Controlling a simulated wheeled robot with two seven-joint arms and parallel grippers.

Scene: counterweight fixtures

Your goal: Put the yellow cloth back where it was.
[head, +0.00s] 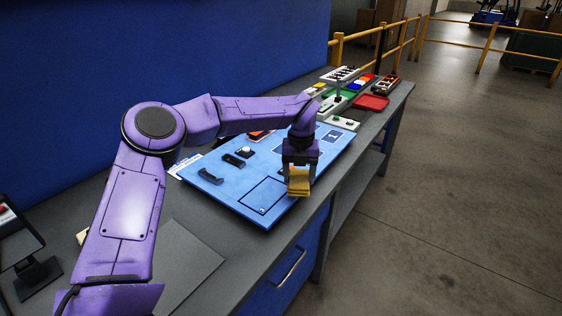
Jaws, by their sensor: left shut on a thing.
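The yellow cloth (298,185) is a small folded bundle near the front right edge of a blue board (224,190) on the workbench. My left gripper (299,170) points down and is shut on the cloth. The cloth hangs below the fingers, over or just above the board's edge; I cannot tell whether it touches. My left arm crosses over the board and hides part of its far side. My right gripper is not in view.
The board carries dark handles (210,176) and an outlined square. Behind it on the grey workbench (348,176) are a red tray (371,103), coloured blocks and control boxes (385,85). A dark stand (28,250) is at left. A blue wall is behind; open floor lies right.

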